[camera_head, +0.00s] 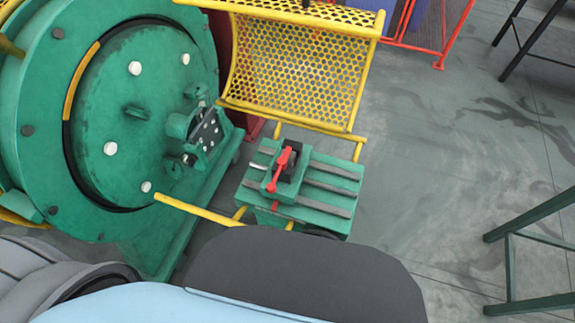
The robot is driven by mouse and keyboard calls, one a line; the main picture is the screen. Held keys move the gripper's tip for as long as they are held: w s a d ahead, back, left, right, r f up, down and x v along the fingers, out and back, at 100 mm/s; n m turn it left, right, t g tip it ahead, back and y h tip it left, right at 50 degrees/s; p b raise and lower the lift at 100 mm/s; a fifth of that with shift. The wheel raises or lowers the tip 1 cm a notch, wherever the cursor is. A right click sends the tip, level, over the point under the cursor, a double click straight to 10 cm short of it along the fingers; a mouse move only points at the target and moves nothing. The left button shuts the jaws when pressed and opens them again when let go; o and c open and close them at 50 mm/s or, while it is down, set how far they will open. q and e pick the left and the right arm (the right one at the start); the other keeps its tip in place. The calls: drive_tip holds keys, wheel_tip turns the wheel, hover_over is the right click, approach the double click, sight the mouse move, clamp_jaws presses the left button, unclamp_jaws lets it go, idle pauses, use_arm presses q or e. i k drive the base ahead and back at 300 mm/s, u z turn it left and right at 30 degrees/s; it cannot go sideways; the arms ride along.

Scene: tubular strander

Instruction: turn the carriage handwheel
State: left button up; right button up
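The green carriage (318,212) with dark slots across its top stands at the centre, beside the large green round machine. A dark curved rim (322,234) just shows at the carriage's near edge. It may be the handwheel, but most of it is hidden behind the dark part of my own body, so I cannot be sure. Neither of my grippers is in view.
The large green machine face (125,85) with white bolts fills the left. A yellow perforated guard (295,70) stands behind the carriage. A yellow bar (195,208) sticks out left of the carriage. A green frame (508,260) stands at right. The grey floor (430,160) between is clear.

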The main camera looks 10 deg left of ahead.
sight(320, 232)
drive_tip(key=u, duration=1)
drive_tip(key=k, duration=0.7)
drive_tip(key=z, duration=1.35)
drive_tip(key=k, duration=1.25)
drive_tip(key=z, duration=0.45)
drive_tip(key=i, duration=0.9)
drive_tip(key=z, duration=0.1)
